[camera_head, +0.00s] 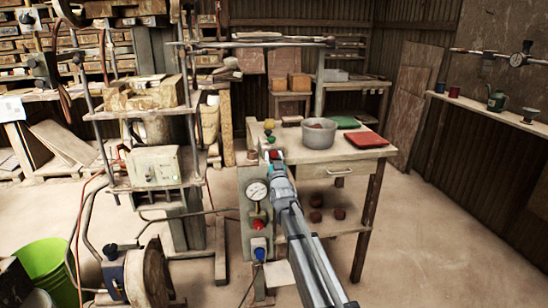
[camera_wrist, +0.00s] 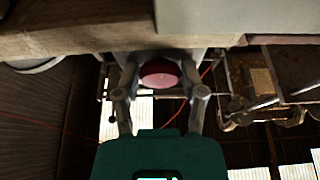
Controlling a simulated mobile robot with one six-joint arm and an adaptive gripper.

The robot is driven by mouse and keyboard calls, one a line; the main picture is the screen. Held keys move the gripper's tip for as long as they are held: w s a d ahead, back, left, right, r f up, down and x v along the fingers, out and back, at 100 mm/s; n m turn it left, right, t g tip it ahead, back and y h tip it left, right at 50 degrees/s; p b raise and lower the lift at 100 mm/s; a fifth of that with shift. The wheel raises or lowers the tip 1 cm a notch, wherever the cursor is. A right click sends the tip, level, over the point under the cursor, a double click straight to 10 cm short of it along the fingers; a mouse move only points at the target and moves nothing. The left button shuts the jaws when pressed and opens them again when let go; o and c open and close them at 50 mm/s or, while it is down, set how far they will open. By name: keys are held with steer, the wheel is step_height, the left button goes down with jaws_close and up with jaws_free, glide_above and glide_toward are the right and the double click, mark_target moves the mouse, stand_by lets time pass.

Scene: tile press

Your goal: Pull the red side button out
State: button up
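The red side button (camera_wrist: 160,74) is a round red disc in the wrist view, on a pale grey housing (camera_wrist: 180,53) under the wooden edge at the top. My gripper (camera_wrist: 160,82) is open, with one finger on each side of the button. The fingers look spread a little wider than the button, and I cannot tell whether either touches it. In the head view my gripper (camera_head: 275,163) is at the upper part of the control box (camera_head: 246,215), beside the table. The arm hides part of the box's right side there.
The box front carries a pressure gauge (camera_head: 257,191), a red button (camera_head: 258,224) and a blue one (camera_head: 259,253). The wooden table (camera_head: 340,160) holds a metal pot (camera_head: 319,133) and a red tray (camera_head: 365,139). The press (camera_head: 150,165) stands left. Floor is clear at right.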

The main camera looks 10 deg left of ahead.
jaws_close()
steer(key=shift+s+d, duration=0.25)
steer(key=shift+s, duration=0.45)
steer(key=o, duration=0.7)
jaws_free()
steer(key=shift+o, duration=0.2)
steer(key=shift+w+a, duration=0.1)
steer(key=shift+w, duration=0.05)
